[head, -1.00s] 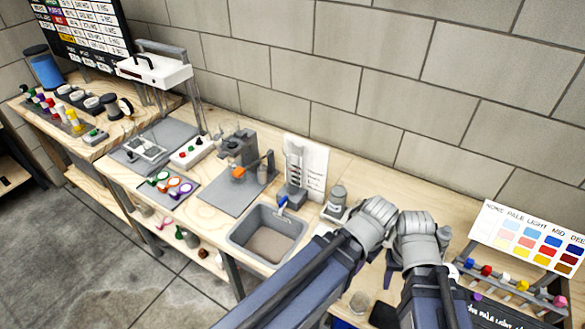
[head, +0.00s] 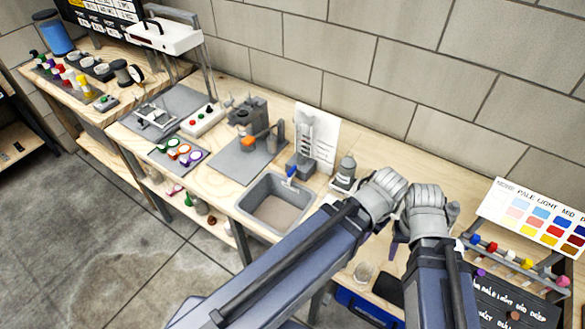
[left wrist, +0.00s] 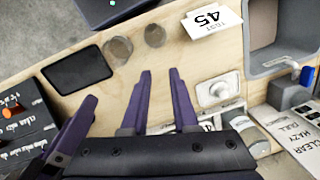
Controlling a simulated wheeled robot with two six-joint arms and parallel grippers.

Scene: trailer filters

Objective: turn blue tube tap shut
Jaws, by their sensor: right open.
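The blue tap (head: 292,172) is a small blue piece low on the front of a grey stand (head: 301,160) that holds an upright clear tube, behind the sink's right corner. It also shows in the left wrist view (left wrist: 306,75) at the right edge. I cannot tell how far it is turned. My left gripper (left wrist: 163,78) is open and empty over the bench, its two purple fingers apart, well to the side of the tap. My right gripper (head: 396,252) is open beside the left one, right of the tap; its fingers are mostly hidden by the arms.
A grey sink (head: 274,201) is set in the wooden bench left of my arms. A grey-capped bottle (head: 346,171) stands between the tube stand and my left wrist. A card (head: 322,140) leans behind the tube. A colour chart (head: 535,217) and capped vials stand at right.

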